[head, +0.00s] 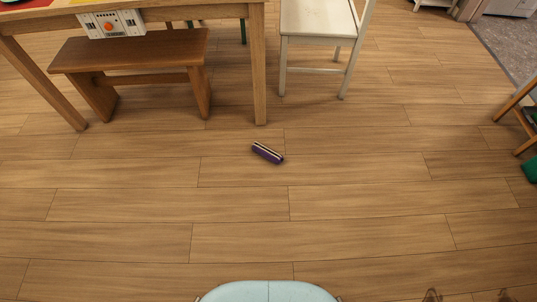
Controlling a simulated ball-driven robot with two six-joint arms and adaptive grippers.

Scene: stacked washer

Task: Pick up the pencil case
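A small dark purple pencil case (267,153) with a pale stripe along its top lies on the wooden floor, near the middle of the head view. It lies at a slant, its left end farther from me than its right. Nothing touches it and bare floor surrounds it. Neither gripper can be made out clearly. Small blurred brownish shapes show at the bottom right edge, but I cannot tell what they are.
A wooden table (259,70) with a bench (130,50) stands at the back left. A white chair (318,20) stands behind the case, to the right. A wooden piece of furniture (522,115) and a green object (530,168) are at the right edge. The floor (330,235) between is clear.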

